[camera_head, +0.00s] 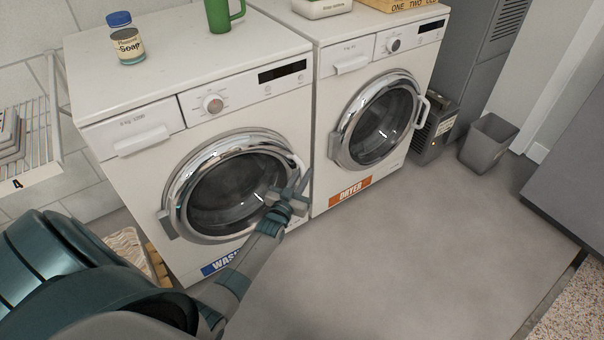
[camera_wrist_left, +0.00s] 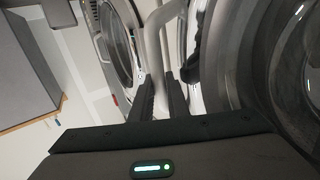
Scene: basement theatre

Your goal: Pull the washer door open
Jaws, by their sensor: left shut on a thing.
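The washer (camera_head: 130,180) is the white machine on the left, with a blue label low on its front. Its round glass door (camera_head: 225,190) has a chrome rim and a hinge at its left side. My left gripper (camera_head: 300,184) is at the door's right edge, shut on the door handle. In the left wrist view the fingers (camera_wrist_left: 161,95) are around the pale handle bar (camera_wrist_left: 158,22), with the door glass (camera_wrist_left: 265,60) to the right. The rim looks doubled, but I cannot tell surely whether the door is ajar. My right gripper is not in view.
The dryer (camera_head: 325,110) stands against the washer's right side. A soap jar (camera_head: 127,45) and green mug (camera_head: 219,12) are on top. A heater (camera_head: 434,130) and grey bin (camera_head: 487,143) stand right of the dryer. The floor (camera_head: 400,250) in front is clear.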

